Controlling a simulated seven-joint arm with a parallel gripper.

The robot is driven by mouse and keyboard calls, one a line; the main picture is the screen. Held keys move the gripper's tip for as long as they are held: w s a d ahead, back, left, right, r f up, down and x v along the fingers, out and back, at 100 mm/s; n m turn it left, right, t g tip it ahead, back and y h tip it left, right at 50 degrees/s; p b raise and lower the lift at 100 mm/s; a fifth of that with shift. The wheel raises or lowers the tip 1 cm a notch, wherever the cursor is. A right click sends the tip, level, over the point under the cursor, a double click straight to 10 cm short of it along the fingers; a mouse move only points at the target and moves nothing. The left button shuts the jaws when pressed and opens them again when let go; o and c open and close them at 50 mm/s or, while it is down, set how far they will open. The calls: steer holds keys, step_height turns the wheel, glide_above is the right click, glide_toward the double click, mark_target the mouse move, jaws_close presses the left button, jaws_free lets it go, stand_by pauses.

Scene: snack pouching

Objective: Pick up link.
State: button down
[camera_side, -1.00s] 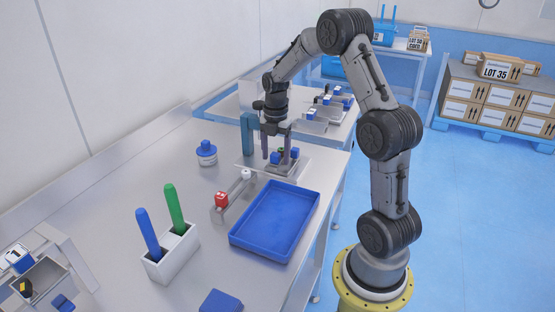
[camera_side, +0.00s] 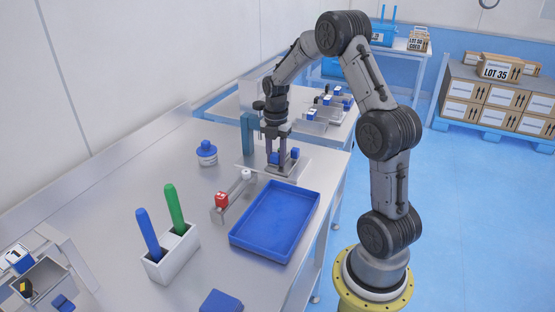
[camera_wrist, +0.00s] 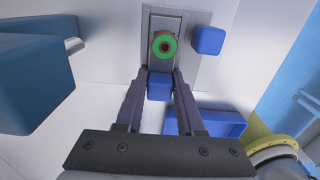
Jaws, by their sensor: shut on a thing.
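My gripper (camera_side: 276,153) is low over a grey fixture plate (camera_side: 292,169) on the steel bench, with its fingers pointing down. In the wrist view the two fingers of my gripper (camera_wrist: 160,71) reach toward a round green-rimmed piece with a brown centre (camera_wrist: 164,45), which I take to be the link. The jaws are shut on it, though the contact itself is not clear. In the side view the fingers hide it. One blue block (camera_wrist: 159,87) shows between the fingers and another blue block (camera_wrist: 208,40) lies to the right.
A blue tray (camera_side: 273,225) lies in front of the fixture. A teal post (camera_side: 249,133) stands close to my gripper. A blue-topped jar (camera_side: 206,152) and a white holder (camera_side: 172,257) are further left.

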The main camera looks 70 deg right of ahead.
mark_target(277, 154)
steer(key=shift+r, duration=0.1)
steer(key=shift+r, duration=0.4)
steer(key=r, duration=0.3)
steer(key=shift+s+a, duration=0.15)
steer(key=shift+s, duration=0.1)
steer(key=s+a+r, duration=0.8)
steer(key=s+r, duration=0.1)
steer(key=s, duration=0.2)
